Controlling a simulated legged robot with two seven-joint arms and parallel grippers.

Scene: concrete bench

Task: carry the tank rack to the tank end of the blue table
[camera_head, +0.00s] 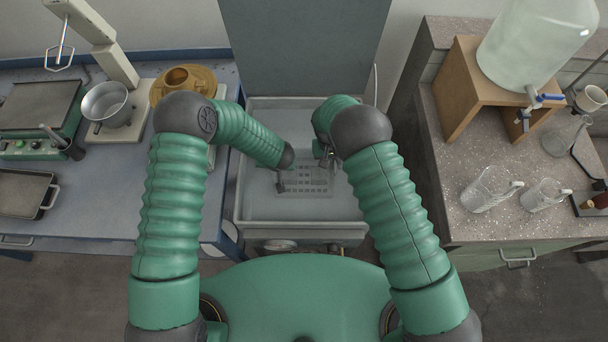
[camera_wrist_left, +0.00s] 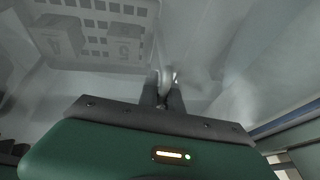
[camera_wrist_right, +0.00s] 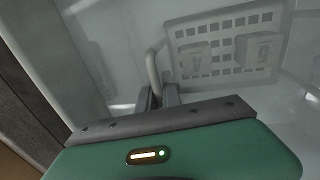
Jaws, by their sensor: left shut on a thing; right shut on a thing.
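The tank rack (camera_head: 305,178) is a pale grid-like frame inside the grey tank (camera_head: 345,206), in the middle of the head view. It shows in the left wrist view (camera_wrist_left: 92,50) and in the right wrist view (camera_wrist_right: 222,72), with blocks bearing digits on it. My left gripper (camera_wrist_left: 163,88) is shut on a rack handle (camera_wrist_left: 166,76). My right gripper (camera_wrist_right: 157,94) is shut on the handle (camera_wrist_right: 152,65) at the other side. I cannot tell whether the rack touches the tank floor. My arms partly hide both grippers in the head view.
The blue table (camera_head: 118,185) is left of the tank, with a hotplate (camera_head: 40,105), a metal pot (camera_head: 106,103), a brown dish (camera_head: 195,78) and a dark tray (camera_head: 25,193). A speckled counter (camera_head: 470,150) with glass jugs (camera_head: 490,188) stands right. The table's front strip is clear.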

